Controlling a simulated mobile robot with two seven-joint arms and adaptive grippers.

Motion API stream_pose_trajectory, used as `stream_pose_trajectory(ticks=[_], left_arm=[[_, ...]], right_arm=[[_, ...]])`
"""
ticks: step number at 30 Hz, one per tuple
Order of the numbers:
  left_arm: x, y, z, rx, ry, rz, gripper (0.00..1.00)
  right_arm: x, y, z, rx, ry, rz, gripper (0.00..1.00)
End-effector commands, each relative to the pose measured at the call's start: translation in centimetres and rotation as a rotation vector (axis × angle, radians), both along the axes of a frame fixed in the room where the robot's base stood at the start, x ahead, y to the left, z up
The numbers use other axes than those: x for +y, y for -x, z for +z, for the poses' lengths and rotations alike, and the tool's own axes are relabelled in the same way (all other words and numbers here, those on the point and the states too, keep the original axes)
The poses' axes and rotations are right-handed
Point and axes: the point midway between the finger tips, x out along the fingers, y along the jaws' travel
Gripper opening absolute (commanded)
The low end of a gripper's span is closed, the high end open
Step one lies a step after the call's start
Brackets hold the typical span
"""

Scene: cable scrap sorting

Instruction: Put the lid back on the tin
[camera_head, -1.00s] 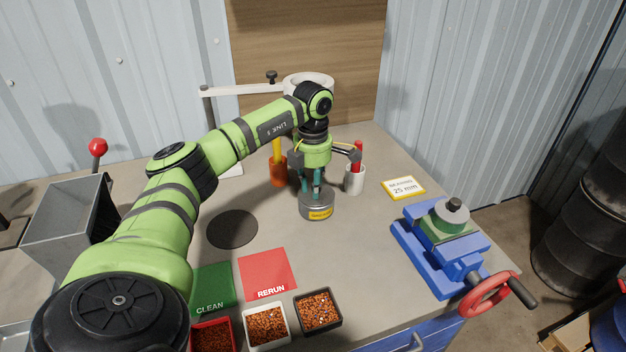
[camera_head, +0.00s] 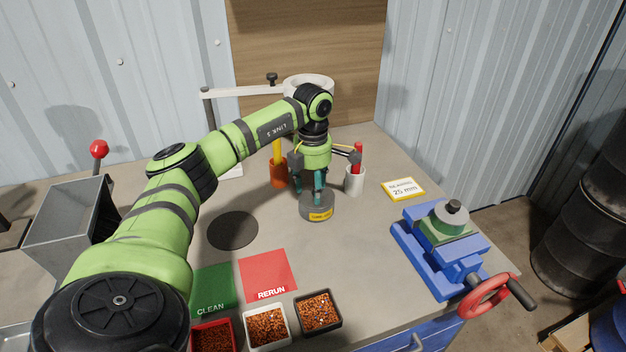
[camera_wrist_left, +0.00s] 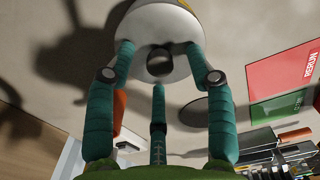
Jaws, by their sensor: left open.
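The grey round tin (camera_head: 317,208) with a yellow label stands upright on the bench in the head view. In the left wrist view a pale round lid (camera_wrist_left: 185,45) with a dark knob at its middle appears to lie on top of the tin. My left gripper (camera_head: 309,190) points down right above the tin. Its teal fingers are spread apart around the knob and hold nothing; the wrist view shows the open fingers (camera_wrist_left: 160,78) too. Fingers partly hide the tin's top in the head view. My right gripper is not in view.
An orange holder (camera_head: 278,173) and a white cup (camera_head: 354,181) with tools stand close behind the tin. A dark round mat (camera_head: 232,230) lies empty at the left. A blue vise (camera_head: 440,250) stands at the right. Scrap trays (camera_head: 318,328) line the front.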

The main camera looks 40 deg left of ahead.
Motion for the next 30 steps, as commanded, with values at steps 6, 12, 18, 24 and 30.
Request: stream_pose_trajectory(ticks=[6,12,18,24,30], left_arm=[[0.0,-0.1,2.2,-0.004,0.000,0.001,0.54],[0.0,-0.1,6.6,-0.006,0.001,0.000,0.54],[0.0,0.0,10.2,-0.004,0.001,-0.001,0.54],[0.0,0.0,11.9,-0.001,0.000,-0.001,0.54],[0.0,0.0,12.0,0.000,0.000,-0.001,0.54]], right_arm=[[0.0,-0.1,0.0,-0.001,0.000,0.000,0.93],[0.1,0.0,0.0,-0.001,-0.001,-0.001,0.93],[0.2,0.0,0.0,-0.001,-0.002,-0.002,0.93],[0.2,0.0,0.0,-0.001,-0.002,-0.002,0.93],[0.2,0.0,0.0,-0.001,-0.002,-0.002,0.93]])
